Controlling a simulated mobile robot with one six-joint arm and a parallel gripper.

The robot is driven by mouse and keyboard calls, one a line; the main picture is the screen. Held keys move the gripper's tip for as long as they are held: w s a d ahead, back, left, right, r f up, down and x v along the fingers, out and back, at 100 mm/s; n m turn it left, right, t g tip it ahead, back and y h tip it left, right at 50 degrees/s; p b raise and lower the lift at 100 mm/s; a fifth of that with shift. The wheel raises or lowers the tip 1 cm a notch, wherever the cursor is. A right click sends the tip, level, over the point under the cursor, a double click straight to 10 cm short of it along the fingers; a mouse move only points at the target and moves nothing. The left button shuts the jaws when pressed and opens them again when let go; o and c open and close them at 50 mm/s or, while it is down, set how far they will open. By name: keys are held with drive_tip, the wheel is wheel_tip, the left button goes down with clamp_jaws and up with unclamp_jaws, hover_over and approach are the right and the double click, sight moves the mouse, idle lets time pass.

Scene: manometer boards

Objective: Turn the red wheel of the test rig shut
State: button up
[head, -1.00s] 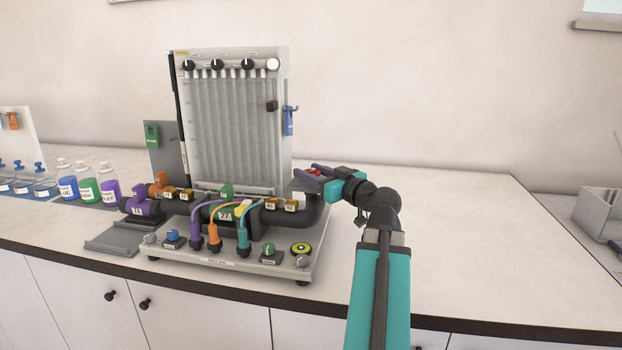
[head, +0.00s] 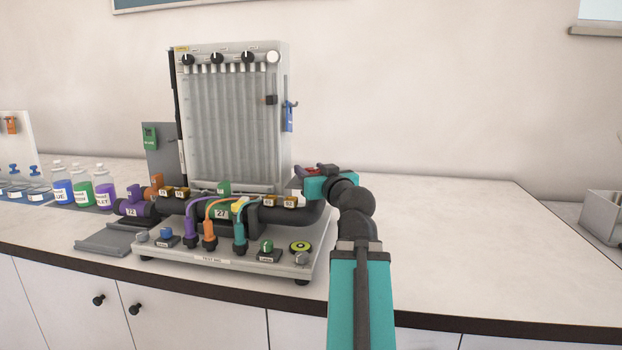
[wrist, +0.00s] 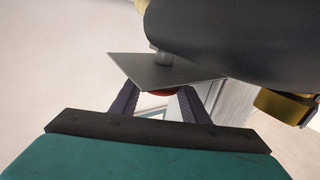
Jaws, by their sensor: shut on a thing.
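The test rig (head: 195,259) stands on the counter, with a grey base, dark pipes and a tall tube board. Its red wheel (head: 310,170) shows as a small red patch at the right end of the pipe. In the wrist view, a red sliver of the wheel (wrist: 155,93) shows beneath a dark plate, between my two purple fingers. My gripper (head: 306,173) reaches the wheel from the right and front and is shut on it. The gripper's teal body hides most of the fingers in the head view. Most of the wheel is hidden, so its turn position cannot be read.
A thick dark pipe (wrist: 235,35) and a dark plate (wrist: 165,69) lie close to the fingers. Bottles (head: 83,190) stand left of the rig. A grey bin (head: 603,215) sits far right. The counter (head: 455,235) right of my arm is clear.

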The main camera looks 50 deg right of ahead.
drive_tip(key=shift+f+m+g+h+b, duration=0.2)
drive_tip(key=shift+m+g+h+b, duration=0.3)
drive_tip(key=shift+h, duration=0.15)
drive_tip(key=shift+f+m+g+h+b, duration=0.15)
drive_tip(key=shift+m+g+h+b, duration=0.3)
drive_tip(key=shift+h, duration=0.2)
drive_tip(key=shift+m+g+h+b, duration=0.3)
drive_tip(key=shift+m+g+h, duration=1.25)
drive_tip(key=shift+h, duration=0.15)
drive_tip(key=shift+m+g+h+b, duration=1.15)
drive_tip(key=shift+g+b, duration=0.35)
drive_tip(key=shift+b, duration=0.65)
drive_tip(key=shift+r+m+g+h+b, duration=0.25)
drive_tip(key=shift+m+g+b, duration=0.35)
drive_tip(key=shift+g, duration=0.1)
drive_tip(key=shift+s, duration=0.1)
drive_tip(key=o, duration=1.1)
drive_tip(key=shift+c, duration=0.2)
drive_tip(key=shift+a+r, duration=0.1)
drive_tip(key=shift+a, duration=0.05)
